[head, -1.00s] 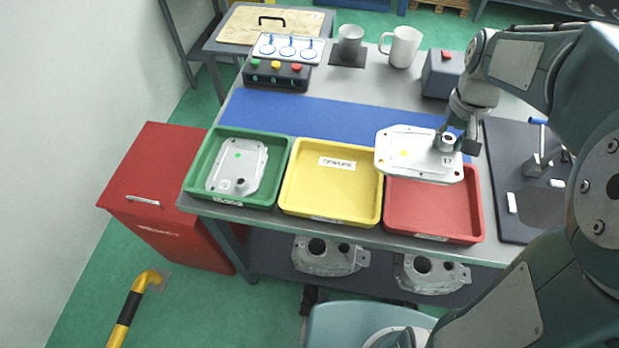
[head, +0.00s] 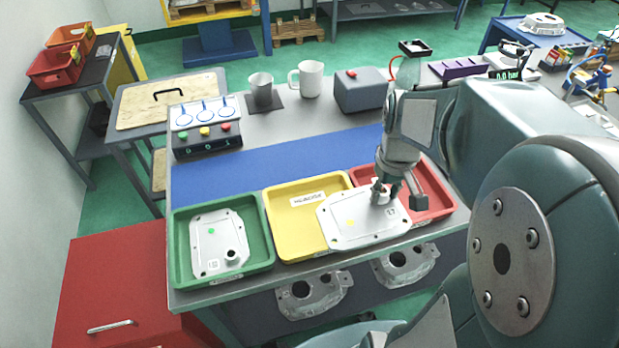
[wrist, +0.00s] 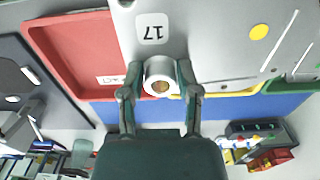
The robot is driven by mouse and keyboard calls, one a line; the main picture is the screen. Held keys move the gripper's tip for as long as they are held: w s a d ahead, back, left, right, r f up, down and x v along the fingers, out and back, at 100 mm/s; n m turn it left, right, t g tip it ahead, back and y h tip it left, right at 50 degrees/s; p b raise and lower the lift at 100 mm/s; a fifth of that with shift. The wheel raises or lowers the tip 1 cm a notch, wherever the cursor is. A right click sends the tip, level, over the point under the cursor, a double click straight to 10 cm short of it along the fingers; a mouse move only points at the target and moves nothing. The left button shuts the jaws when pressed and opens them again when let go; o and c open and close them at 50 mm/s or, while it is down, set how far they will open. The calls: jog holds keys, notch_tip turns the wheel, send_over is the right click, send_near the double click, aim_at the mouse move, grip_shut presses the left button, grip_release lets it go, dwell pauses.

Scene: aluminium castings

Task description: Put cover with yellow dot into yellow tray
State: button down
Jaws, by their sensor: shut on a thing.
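The cover with a yellow dot (head: 347,225) is a flat silver plate with a round boss and a "17" label. My gripper (head: 386,192) is shut on the boss, and the wrist view (wrist: 160,88) shows a finger on each side of it. The cover hangs above the trays, over the right part of the yellow tray (head: 284,212) and the left part of the red tray (head: 441,202). It hides much of the yellow tray's floor. The yellow dot (wrist: 259,32) also shows in the wrist view.
A green tray (head: 180,250) holding a cover with a green dot (head: 217,245) stands left of the yellow tray. A blue mat (head: 270,160) lies behind the trays. A button box (head: 207,140), a metal cup (head: 261,90), a white mug (head: 309,78) and a grey box (head: 360,92) stand farther back.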

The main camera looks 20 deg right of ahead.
jog(key=w+a+f, duration=0.2)
jog(key=w, duration=0.1)
jog(key=w+a+f, duration=0.2)
jog(key=f, duration=0.1)
jog(key=w+a+f, duration=0.2)
jog(key=w+a, duration=0.1)
jog(key=shift+w+f, duration=0.15)
jog(key=shift+w, duration=0.15)
jog(key=shift+w+d+f, duration=0.35)
jog(key=shift+d+f, duration=0.1)
jog(key=shift+d, duration=0.1)
notch_tip(320, 180, down, 3)
jog(key=shift+f, duration=0.15)
jog(key=shift+w+a, duration=0.1)
jog(key=shift+a, duration=0.4)
jog(key=c, duration=0.6)
grip_release()
jog(key=shift+o, duration=1.4)
jog(key=shift+d, duration=0.5)
